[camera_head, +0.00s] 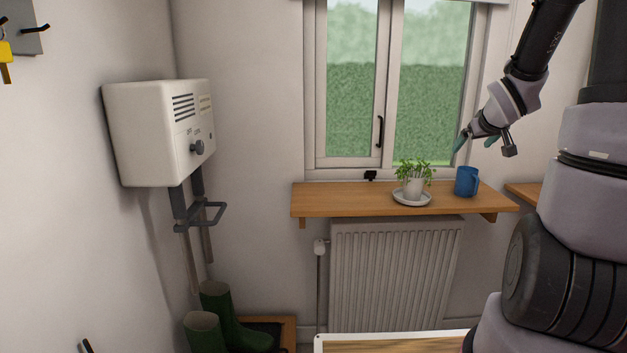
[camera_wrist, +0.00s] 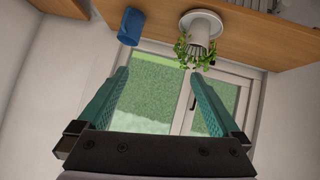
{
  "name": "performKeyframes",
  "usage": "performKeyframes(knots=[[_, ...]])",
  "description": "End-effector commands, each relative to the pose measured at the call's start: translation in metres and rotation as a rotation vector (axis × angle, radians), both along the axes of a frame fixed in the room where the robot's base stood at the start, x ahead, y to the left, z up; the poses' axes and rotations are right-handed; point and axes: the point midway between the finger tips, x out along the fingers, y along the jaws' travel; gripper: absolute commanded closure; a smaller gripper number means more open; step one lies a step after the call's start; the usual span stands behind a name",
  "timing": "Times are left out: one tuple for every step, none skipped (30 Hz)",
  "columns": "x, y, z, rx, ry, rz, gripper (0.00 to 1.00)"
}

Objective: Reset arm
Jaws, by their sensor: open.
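My gripper (camera_head: 475,142) hangs in the air at the upper right in the head view, in front of the window's right side and above the wooden shelf. In the wrist view my gripper (camera_wrist: 158,95) shows two teal fingers spread apart with nothing between them. My arm comes down from the top right of the head view.
A wooden shelf (camera_head: 340,199) under the window (camera_head: 390,90) holds a potted plant (camera_head: 413,184) on a saucer and a blue mug (camera_head: 466,181). A radiator (camera_head: 390,275) stands below. A white wall box (camera_head: 150,135) and green boots (camera_head: 222,315) are at left.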

Motion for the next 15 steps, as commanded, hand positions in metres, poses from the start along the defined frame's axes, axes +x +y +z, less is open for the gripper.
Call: performKeyframes(knots=[[-0.014, 0.013, 0.021, 0.009, 0.006, -0.034, 0.00], [-0.023, 0.019, 0.030, 0.021, 0.016, -0.056, 0.00], [-0.036, 0.028, 0.041, 0.043, 0.028, -0.087, 0.00], [-0.047, 0.035, 0.048, 0.060, 0.036, -0.108, 0.00], [-0.058, 0.043, 0.055, 0.081, 0.046, -0.127, 0.00], [-0.073, 0.053, 0.064, 0.112, 0.058, -0.150, 0.00], [-0.085, 0.061, 0.070, 0.139, 0.067, -0.166, 0.00], [-0.097, 0.070, 0.076, 0.167, 0.078, -0.179, 0.00], [-0.114, 0.082, 0.082, 0.207, 0.091, -0.193, 0.00], [-0.127, 0.092, 0.086, 0.241, 0.104, -0.202, 0.00], [-0.140, 0.101, 0.090, 0.274, 0.116, -0.208, 0.00], [-0.157, 0.113, 0.095, 0.320, 0.133, -0.212, 0.00], [-0.169, 0.122, 0.098, 0.354, 0.146, -0.214, 0.00], [-0.181, 0.131, 0.100, 0.389, 0.161, -0.214, 0.00], [-0.196, 0.142, 0.102, 0.431, 0.179, -0.210, 0.00]])
